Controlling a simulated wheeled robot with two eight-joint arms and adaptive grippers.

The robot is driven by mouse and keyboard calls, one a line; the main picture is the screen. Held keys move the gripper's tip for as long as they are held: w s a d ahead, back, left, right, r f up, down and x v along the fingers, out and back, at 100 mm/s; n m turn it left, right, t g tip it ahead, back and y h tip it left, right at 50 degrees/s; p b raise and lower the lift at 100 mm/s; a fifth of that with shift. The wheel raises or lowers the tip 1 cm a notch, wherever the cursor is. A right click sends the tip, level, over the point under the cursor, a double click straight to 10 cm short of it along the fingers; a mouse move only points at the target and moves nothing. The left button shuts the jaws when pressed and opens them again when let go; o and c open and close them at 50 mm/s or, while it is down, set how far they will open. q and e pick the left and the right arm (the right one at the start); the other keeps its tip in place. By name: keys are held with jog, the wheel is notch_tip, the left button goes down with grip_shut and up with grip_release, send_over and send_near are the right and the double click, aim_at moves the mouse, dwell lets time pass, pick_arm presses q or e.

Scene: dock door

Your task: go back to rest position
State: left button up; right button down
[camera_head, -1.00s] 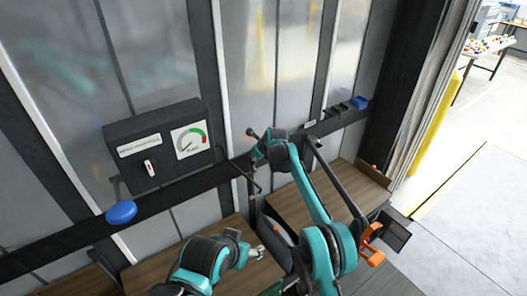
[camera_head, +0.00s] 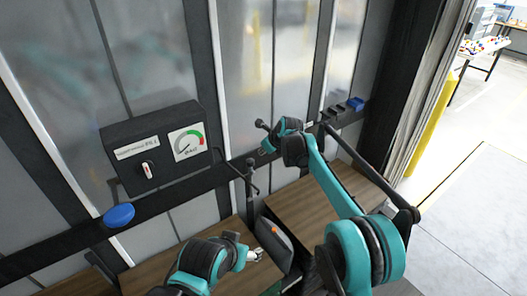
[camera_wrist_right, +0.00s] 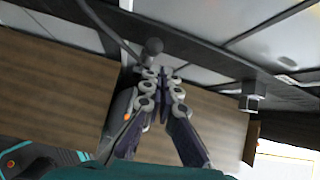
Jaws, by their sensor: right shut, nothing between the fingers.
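My right arm rises from the lower right of the head view, and its gripper (camera_head: 267,134) is small and dark against the door, left of the wrist. In the right wrist view the gripper's fingers (camera_wrist_right: 160,80) are together and empty. A dark ball-ended post (camera_wrist_right: 153,46) shows past the fingertips there; I cannot tell any touch. The post also stands at the door's crossbar in the head view (camera_head: 250,165). My left gripper (camera_head: 256,254) is low in the centre with pale fingertips, too small to tell its opening.
A dark control box (camera_head: 155,150) with a gauge (camera_head: 187,142) is mounted above the black crossbar (camera_head: 180,196). A blue button (camera_head: 119,215) is on the bar's left, and a blue piece (camera_head: 356,103) is at its right. Wooden panels (camera_head: 315,205) lie below. Open floor (camera_head: 480,200) is at right.

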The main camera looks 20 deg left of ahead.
jog(key=s+d+r+n+h+b, duration=0.15)
jog(key=s+d+n, duration=0.3)
jog(key=d, duration=0.45)
jog(key=s+d+n+t+b, duration=0.1)
jog(key=s+d+n+b, duration=0.2)
jog(key=s+d, duration=0.4)
jog(key=s+d+r+n+h+b, duration=0.1)
jog(key=s+d+n+b, duration=0.25)
jog(key=d, duration=0.65)
jog(key=s+d+f+n+h+b, duration=0.1)
jog(key=s+d+f+n, duration=0.3)
jog(key=s, duration=0.4)
jog(key=s+d+f+n+h+b, duration=0.1)
jog(key=s+d+f+n+b, duration=0.2)
jog(key=s+d+f, duration=0.3)
jog(key=s+d+f+n+h+b, duration=0.1)
jog(key=s+d+f+n, duration=0.4)
jog(key=s, duration=0.6)
jog(key=shift+d+f+n+t+b, duration=0.4)
jog(key=shift+f+n+b, duration=0.05)
jog(key=shift+f+n, duration=0.2)
jog(key=shift+w, duration=0.1)
